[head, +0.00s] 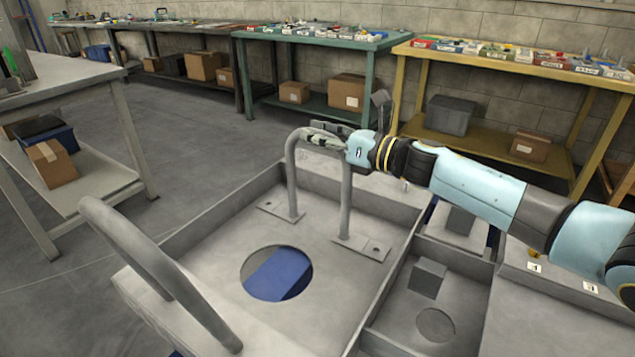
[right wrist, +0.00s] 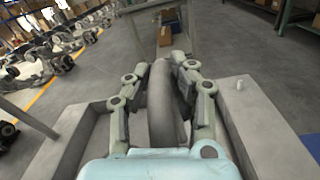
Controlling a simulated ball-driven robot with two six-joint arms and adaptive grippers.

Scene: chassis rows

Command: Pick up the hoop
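The hoop (head: 291,170) is a grey inverted-U bar with two flat foot plates, standing upright on the floor of a grey metal chassis tray (head: 222,217). My right gripper (head: 318,139) is at the top of the hoop, with one finger on each side of the bar. In the right wrist view the bar (right wrist: 160,105) runs between the two fingers, which are drawn in close on it. The gripper hides part of the hoop's top in the head view. My left gripper is not in view.
A second, larger grey hoop (head: 165,275) rises at the tray's near left edge. The tray floor has a round hole with blue showing through. A small grey block (head: 428,278) lies in the compartment at right. Workbenches with parts and boxes line the wall.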

